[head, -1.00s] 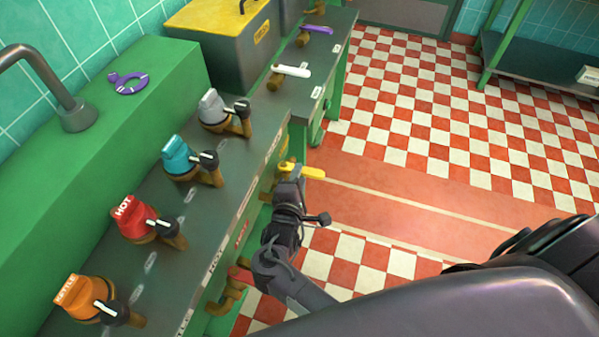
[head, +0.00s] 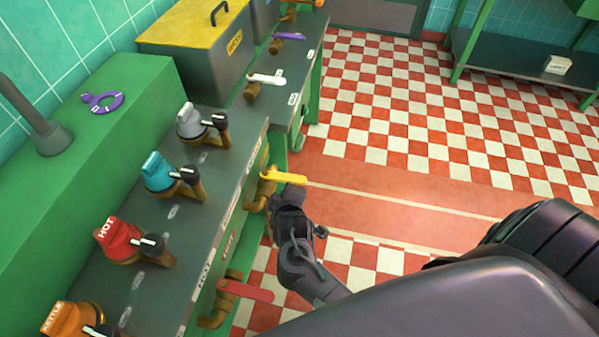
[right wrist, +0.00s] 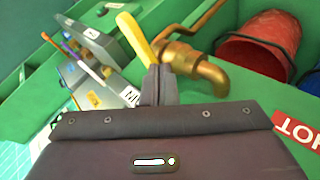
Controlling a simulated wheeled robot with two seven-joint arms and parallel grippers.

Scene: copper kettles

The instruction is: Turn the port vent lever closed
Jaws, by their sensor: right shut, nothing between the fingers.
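A yellow lever (head: 283,176) on a brass valve (head: 262,187) sticks out to the right from the front of the green counter. It also shows in the right wrist view, rising up and left beside the brass pipe. My right gripper (head: 289,194) is shut and empty, with its fingertips (right wrist: 159,80) close by the lever's near side; I cannot tell whether they touch it. A red lever (head: 246,290) on another brass pipe sits lower and nearer. I cannot read which lever is labelled port vent. My left gripper is not in view.
Grey, blue, red and orange valve knobs (head: 188,120) line the countertop. A white lever (head: 268,79) and a purple lever (head: 288,37) are farther back. A red bucket (right wrist: 257,45) is beyond the brass pipe. The checkered floor (head: 400,110) to the right is clear.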

